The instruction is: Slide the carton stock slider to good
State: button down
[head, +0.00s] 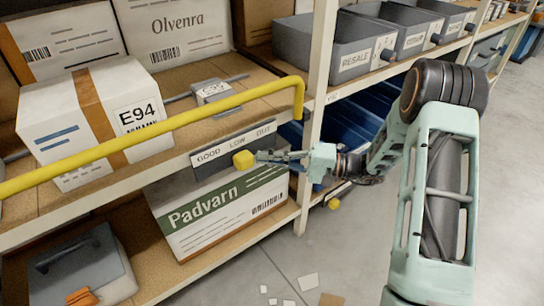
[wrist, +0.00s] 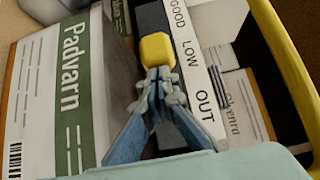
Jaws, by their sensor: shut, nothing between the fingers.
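The carton stock slider has a yellow knob (head: 243,160) on a dark rail, under a white label strip (head: 236,143) reading GOOD, LOW, OUT from left to right. The knob is beside LOW. It also shows in the wrist view (wrist: 157,48), with the strip (wrist: 192,60) to its right. My gripper (head: 259,157) is shut and empty, its fingertips at the OUT side of the knob. In the wrist view the gripper (wrist: 160,76) overlaps the knob's near edge; whether they touch I cannot tell. Part of the rail is hidden behind the fingers.
A yellow guard bar (head: 200,119) runs along the shelf front above the slider. A Padvarn carton (head: 218,212) stands on the shelf below, an E94 carton (head: 62,123) above. A rack upright (head: 319,85) and blue bins (head: 350,128) are right of the slider.

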aim_at(244, 160)
jog(key=s+a, duration=0.6)
jog(key=shift+a, duration=0.3)
